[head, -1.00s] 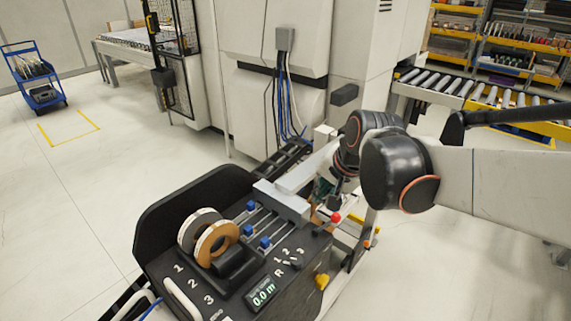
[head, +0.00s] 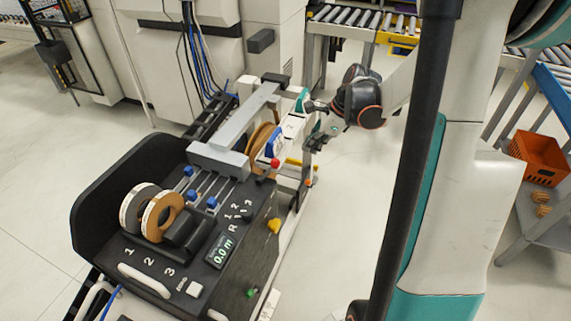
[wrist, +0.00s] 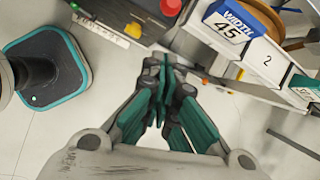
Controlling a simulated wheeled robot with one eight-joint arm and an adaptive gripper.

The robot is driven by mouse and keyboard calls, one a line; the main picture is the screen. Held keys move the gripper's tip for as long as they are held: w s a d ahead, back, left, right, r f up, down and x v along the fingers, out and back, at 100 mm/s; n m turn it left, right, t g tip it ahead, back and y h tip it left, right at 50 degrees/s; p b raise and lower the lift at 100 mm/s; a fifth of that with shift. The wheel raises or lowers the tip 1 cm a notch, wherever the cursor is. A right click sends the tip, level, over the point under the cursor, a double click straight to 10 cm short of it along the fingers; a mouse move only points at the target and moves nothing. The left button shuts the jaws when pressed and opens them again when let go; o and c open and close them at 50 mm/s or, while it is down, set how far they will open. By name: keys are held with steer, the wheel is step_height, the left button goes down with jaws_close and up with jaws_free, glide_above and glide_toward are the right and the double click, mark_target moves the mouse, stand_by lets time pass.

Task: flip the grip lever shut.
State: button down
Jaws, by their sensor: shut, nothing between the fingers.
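My gripper (head: 318,138) is shut and empty off the right side of the black edge-banding machine (head: 150,165). In the wrist view its black and green fingers (wrist: 163,68) meet over bare floor. A short lever with a red knob (head: 275,162) stands at the machine's right edge, left of and below the gripper. In the wrist view the red knob (wrist: 171,7) is at the top edge, apart from the fingertips. I cannot tell for sure whether this is the grip lever. A yellow knob (head: 273,226) and a green knob (head: 250,292) sit nearer on the panel.
A WIDTH 45 label (wrist: 232,27) and a numbered white part stand close to the fingers' right. Tape rolls (head: 160,215) sit on the machine. A roller conveyor (head: 350,20) is behind, and an orange crate (head: 540,155) is at right. Floor right of the machine is clear.

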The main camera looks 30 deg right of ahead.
steer(key=shift+s+d+f+m, duration=0.35)
steer(key=shift+s+d+m, duration=0.3)
steer(key=shift+s, duration=0.15)
steer(key=shift+f, duration=0.1)
steer(key=w+a+f+b, duration=0.4)
steer(key=w+a+f, duration=0.1)
steer(key=f, duration=0.3)
steer(key=shift+w+a, duration=0.35)
steer(key=shift+a, duration=0.15)
